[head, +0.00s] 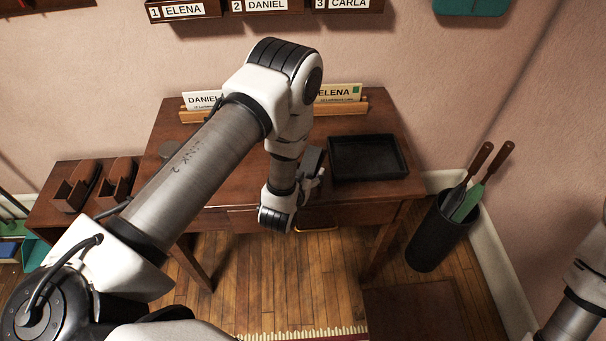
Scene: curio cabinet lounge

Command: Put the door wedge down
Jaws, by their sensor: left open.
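No door wedge can be made out in the head view. My left arm reaches over the brown desk (235,185). My left gripper (313,161) is at the desk's front part, just left of the black tray (368,158). The gripper is open, but it is small and partly behind my own wrist, so the space between its fingers is hard to see. The tray looks empty. Only a link of my right arm shows at the right edge, and its gripper is out of view.
Name cards, DANIEL (202,99) and ELENA (338,93), stand in wooden holders at the desk's back. A dark bin (434,238) with two long-handled tools stands right of the desk. Brown holders (76,186) sit on a side table at left. Labelled wall boxes (266,6) hang above.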

